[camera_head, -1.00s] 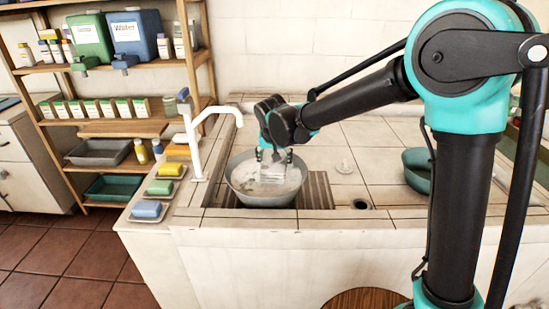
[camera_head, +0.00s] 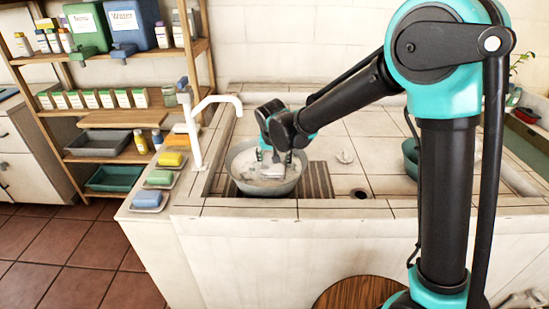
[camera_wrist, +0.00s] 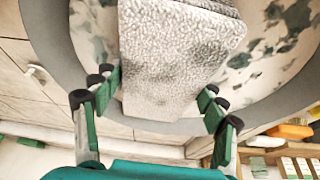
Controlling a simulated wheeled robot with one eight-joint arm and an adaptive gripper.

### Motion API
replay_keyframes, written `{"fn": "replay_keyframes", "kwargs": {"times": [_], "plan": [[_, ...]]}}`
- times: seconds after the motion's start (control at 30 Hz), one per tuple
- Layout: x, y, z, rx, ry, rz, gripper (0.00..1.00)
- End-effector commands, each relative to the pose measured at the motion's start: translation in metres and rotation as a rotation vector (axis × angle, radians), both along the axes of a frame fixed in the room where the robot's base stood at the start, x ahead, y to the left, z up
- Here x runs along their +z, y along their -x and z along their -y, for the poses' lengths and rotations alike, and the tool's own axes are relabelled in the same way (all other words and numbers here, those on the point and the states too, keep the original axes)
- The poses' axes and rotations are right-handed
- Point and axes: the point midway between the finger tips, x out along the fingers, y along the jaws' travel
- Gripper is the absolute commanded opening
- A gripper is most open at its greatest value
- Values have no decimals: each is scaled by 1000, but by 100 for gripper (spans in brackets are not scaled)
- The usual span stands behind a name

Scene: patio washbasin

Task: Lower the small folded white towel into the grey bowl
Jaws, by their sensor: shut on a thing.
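The small folded white towel (camera_wrist: 172,55) has a fuzzy surface with grey shading and fills the upper middle of the wrist view. My gripper (camera_wrist: 160,95) is shut on it, with fingers at its left and right sides. In the head view the towel (camera_head: 274,170) hangs below my gripper (camera_head: 275,156), within the outline of the grey bowl (camera_head: 285,190). The bowl's grey rim (camera_wrist: 48,45) curves around the towel in the wrist view. Its inside is pale with grey-green patches. I cannot tell whether the towel touches the bowl's inside.
The bowl stands in the tiled washbasin near a slatted rack (camera_head: 317,180). A white tap (camera_head: 197,140) rises just left. Soap dishes (camera_head: 147,201) line the left ledge. A green bowl (camera_head: 411,158) is at the right, partly behind my arm. Open tiles lie between.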

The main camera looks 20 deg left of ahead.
Motion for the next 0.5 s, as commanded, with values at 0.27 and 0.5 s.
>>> {"fn": "replay_keyframes", "kwargs": {"times": [0.27,0.5], "plan": [[-13,0,0,0,0,0,42],[-21,0,0,0,0,0,42]]}}
